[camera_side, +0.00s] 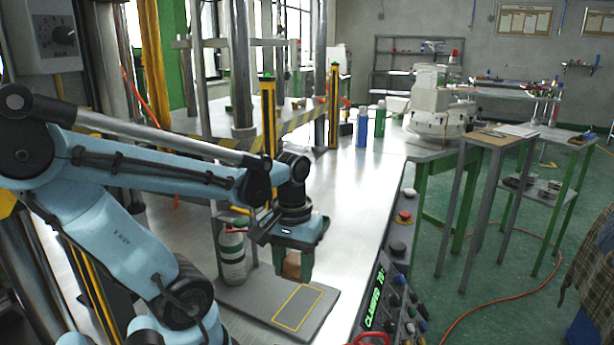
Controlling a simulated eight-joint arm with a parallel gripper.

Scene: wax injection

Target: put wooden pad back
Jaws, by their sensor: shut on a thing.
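My gripper (291,264) points down over the shiny metal worktable. It is shut on the wooden pad (291,266), a small brown block partly hidden between the fingers. The plate has a yellow outlined rectangle (299,307), which is empty and lies in front of and right of the gripper. I cannot tell how high the pad is above the plate.
A white and green bottle (231,257) stands close left of the gripper. Yellow-black posts (334,105) stand behind. A control panel (385,305) with buttons runs along the right edge. Blue (362,127) and green (380,119) bottles stand farther back. The middle of the table is clear.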

